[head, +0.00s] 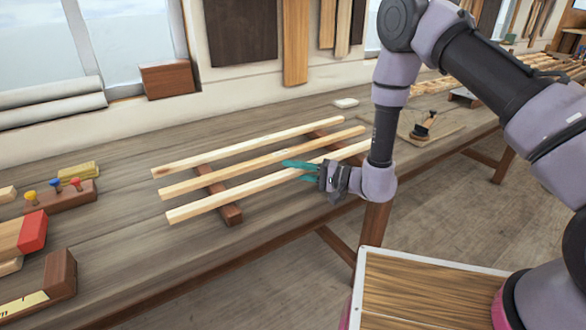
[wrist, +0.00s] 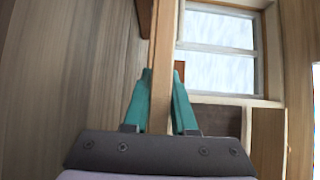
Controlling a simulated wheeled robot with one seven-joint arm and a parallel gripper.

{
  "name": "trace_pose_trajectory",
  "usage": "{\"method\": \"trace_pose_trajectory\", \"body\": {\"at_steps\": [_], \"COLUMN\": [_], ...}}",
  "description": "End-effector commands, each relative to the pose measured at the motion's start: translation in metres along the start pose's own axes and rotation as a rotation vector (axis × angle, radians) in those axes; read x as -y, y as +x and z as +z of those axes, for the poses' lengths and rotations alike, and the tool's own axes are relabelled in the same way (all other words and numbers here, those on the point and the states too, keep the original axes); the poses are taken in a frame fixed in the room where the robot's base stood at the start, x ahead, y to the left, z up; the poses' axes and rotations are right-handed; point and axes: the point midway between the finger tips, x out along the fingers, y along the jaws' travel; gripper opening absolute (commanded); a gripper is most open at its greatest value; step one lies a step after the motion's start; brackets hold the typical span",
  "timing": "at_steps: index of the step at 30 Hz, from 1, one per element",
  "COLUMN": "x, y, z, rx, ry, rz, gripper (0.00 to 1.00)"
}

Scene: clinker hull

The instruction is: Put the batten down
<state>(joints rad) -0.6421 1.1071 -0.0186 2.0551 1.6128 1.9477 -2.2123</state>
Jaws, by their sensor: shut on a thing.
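Three pale battens lie side by side across two dark bearers on the bench in the head view. The nearest batten (head: 218,202) is between the teal fingers of my gripper (head: 302,171), which is shut on it toward its right half. In the wrist view this batten (wrist: 163,60) runs up between both fingertips (wrist: 162,100). I cannot tell whether it rests on the bearers or is slightly above them. The middle batten (head: 215,178) and the far batten (head: 230,145) lie behind it. The left bearer (head: 231,213) shows its near end; the right bearer (head: 318,136) is partly hidden.
The bench (head: 130,240) is bare around the bearers. At left are a rack with coloured-topped tools (head: 68,197), a red-ended block (head: 32,231) and a yellow piece (head: 79,170). A plane (head: 424,125) stands on a board at right. A brown block (head: 167,80) is by the window.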

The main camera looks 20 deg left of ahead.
Motion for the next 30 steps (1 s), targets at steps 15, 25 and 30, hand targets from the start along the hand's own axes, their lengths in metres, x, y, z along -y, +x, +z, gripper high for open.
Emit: {"method": "trace_pose_trajectory", "body": {"at_steps": [15, 25, 30], "x": [-0.007, -0.011, -0.011], "y": [0.0, 0.0, 0.0], "z": [0.0, 0.0, 0.0], "rx": [0.0, 0.0, 0.0], "ry": [0.001, 0.001, 0.001], "rz": [0.0, 0.0, 0.0], "gripper": [0.0, 0.59, 0.6]}}
